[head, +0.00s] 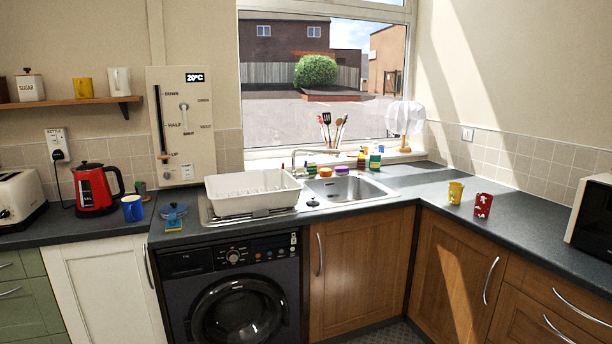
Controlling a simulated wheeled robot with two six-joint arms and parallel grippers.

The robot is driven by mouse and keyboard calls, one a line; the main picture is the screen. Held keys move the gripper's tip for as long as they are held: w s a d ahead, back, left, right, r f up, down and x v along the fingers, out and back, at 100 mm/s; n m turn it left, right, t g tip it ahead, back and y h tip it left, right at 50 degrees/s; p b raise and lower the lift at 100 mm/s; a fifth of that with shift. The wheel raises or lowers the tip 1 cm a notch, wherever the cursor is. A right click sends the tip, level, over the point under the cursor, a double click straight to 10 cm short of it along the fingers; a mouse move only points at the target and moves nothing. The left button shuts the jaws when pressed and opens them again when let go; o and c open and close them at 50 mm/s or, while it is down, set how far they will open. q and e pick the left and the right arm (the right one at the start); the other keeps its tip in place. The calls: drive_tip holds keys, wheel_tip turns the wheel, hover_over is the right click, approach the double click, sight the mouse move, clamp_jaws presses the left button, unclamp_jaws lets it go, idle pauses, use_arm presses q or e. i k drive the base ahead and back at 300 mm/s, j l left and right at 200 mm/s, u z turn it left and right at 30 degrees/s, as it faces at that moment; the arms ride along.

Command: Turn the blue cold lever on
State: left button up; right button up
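The tap (312,152) rises behind the sink, its pale spout reaching right over the basin. A blue cold lever cannot be made out on it; the parts there are too small to tell apart, and the white dish rack may hide some of the tap's base. The metal sink (350,190) sits in the dark worktop under the window, its basin looking empty. Neither of my grippers is in the head view.
The white dish rack (253,204) stands left of the basin. Sponges and bottles (375,160) line the back of the sink. The worktop's right front is clear.

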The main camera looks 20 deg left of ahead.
sight(305, 175)
drive_tip(key=i+l+u, duration=0.15)
drive_tip(key=i, duration=0.25)
drive_tip(key=i+u, duration=0.1)
drive_tip(key=i, duration=0.35)
